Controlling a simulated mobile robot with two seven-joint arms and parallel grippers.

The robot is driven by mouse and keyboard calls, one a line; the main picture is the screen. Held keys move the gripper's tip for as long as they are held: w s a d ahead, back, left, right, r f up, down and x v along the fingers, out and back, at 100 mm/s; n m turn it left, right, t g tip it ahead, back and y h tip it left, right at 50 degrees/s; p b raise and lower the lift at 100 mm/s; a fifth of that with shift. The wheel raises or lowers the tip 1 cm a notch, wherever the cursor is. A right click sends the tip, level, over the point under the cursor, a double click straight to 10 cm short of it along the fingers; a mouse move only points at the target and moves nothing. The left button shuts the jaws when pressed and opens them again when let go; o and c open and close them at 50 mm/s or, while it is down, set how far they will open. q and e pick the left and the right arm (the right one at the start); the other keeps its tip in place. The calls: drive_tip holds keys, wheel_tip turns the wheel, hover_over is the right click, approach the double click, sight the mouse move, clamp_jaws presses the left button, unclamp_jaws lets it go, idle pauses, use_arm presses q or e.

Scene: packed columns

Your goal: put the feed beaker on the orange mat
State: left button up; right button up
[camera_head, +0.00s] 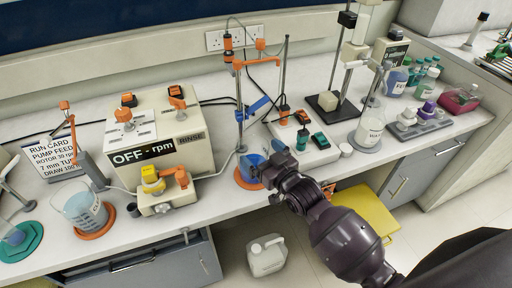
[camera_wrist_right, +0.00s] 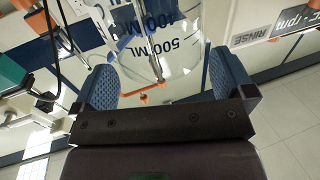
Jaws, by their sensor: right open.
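The beaker appears to stand on an orange mat (camera_head: 242,181), partly hidden by the gripper. In the right wrist view the open fingers (camera_wrist_right: 165,82) lie either side of a glass beaker marked 400 and 500 ML (camera_wrist_right: 172,55); contact is unclear. Another labelled beaker (camera_head: 82,212) stands on a second orange mat (camera_head: 98,232) at the left. I cannot tell which beaker is the feed beaker. My left gripper is not in view.
A pump box (camera_head: 150,150) reading OFF-rpm stands left of the gripper. A clamp stand (camera_head: 240,100) rises behind it. A labelled glass vessel (camera_head: 370,128) is at the right. Bare worktop (camera_head: 210,208) lies in front of the stand; a white jug (camera_head: 267,258) is on the floor.

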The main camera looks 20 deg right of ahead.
drive_tip(key=v, duration=0.9)
drive_tip(key=s+d+f+m+g+h, duration=0.1)
drive_tip(key=s+d+f+g+h, duration=0.1)
drive_tip(key=s+f, duration=0.5)
drive_tip(key=s+d+f+m+g+h, duration=0.1)
drive_tip(key=s+d+f+g+h, duration=0.2)
drive_tip(key=s+f, duration=0.5)
drive_tip(key=shift+s+d+f+g, duration=0.25)
drive_tip(key=shift+d+g, duration=0.25)
drive_tip(key=shift+d, duration=0.5)
